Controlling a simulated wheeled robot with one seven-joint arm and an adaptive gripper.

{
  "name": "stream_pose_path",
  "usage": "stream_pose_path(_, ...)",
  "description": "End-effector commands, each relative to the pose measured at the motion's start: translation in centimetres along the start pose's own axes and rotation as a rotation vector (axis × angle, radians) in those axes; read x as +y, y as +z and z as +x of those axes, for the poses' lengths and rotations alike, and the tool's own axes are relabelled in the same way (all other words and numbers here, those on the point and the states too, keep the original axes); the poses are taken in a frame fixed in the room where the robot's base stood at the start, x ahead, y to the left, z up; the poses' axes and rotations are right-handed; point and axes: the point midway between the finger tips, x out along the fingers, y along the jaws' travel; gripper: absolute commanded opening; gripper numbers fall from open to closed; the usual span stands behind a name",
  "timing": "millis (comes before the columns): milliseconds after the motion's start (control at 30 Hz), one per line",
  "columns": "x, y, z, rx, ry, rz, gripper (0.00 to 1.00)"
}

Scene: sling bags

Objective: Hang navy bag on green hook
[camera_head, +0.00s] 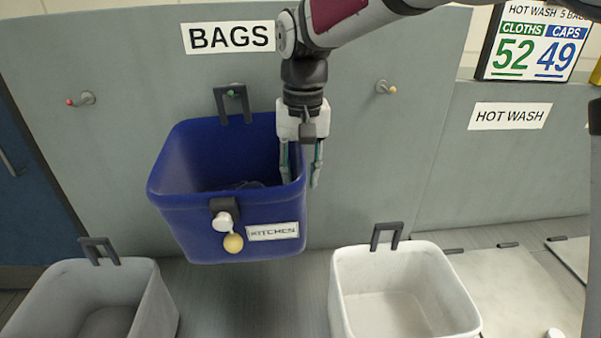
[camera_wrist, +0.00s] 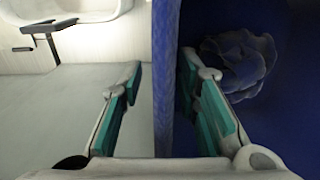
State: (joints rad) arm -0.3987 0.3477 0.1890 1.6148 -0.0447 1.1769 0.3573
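The navy bag (camera_head: 190,225) is a deep blue open-topped bin with a "KITCHEN" label, off the floor against the grey panel. Its dark loop (camera_head: 220,104) stands at the back rim, and the green-tipped hook (camera_head: 231,93) shows within the loop's opening. The loop appears to be around the hook, but the exact contact is too small to tell. My gripper (camera_head: 302,172) points down over the bag's right wall, one finger inside and one outside. In the wrist view, the fingers straddle the blue wall (camera_wrist: 167,80), with a gap between the left finger and the wall.
A grey bin (camera_head: 150,312) and a white bin (camera_head: 345,310) stand below. A crumpled dark cloth (camera_wrist: 240,62) lies inside the navy bag.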

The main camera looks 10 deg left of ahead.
Motion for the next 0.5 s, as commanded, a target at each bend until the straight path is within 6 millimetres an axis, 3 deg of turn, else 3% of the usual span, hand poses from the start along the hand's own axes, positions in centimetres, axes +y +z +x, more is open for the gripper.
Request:
stream_pose_path(233,0.0,-0.1,-1.7,0.003,-0.001,0.0,0.3)
stream_pose_path(500,0.0,-0.1,-7.2,0.005,-0.002,0.0,0.3)
